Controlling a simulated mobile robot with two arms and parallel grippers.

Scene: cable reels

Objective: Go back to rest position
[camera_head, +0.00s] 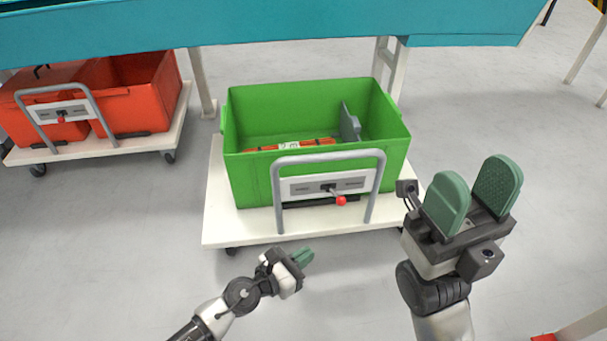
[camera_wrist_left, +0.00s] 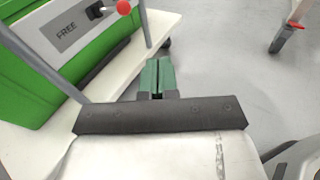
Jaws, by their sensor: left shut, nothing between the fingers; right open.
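My left gripper (camera_head: 303,256) is low in the head view, in front of the white cart and apart from it. Its green fingers are shut with nothing between them; they also show in the left wrist view (camera_wrist_left: 157,76). My right gripper (camera_head: 473,195) is raised at the right of the head view, its two green fingers spread apart and empty. It is to the right of the green crate (camera_head: 255,180), which stands on the white cart (camera_head: 222,228).
The green crate holds an orange-red item (camera_head: 290,146) and a grey plate-like piece (camera_head: 350,122). A grey handle (camera_head: 330,155) with a red knob (camera_head: 341,201) rises before it. Red crates (camera_head: 145,95) stand on another cart at left. A teal surface (camera_head: 270,22) spans the top.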

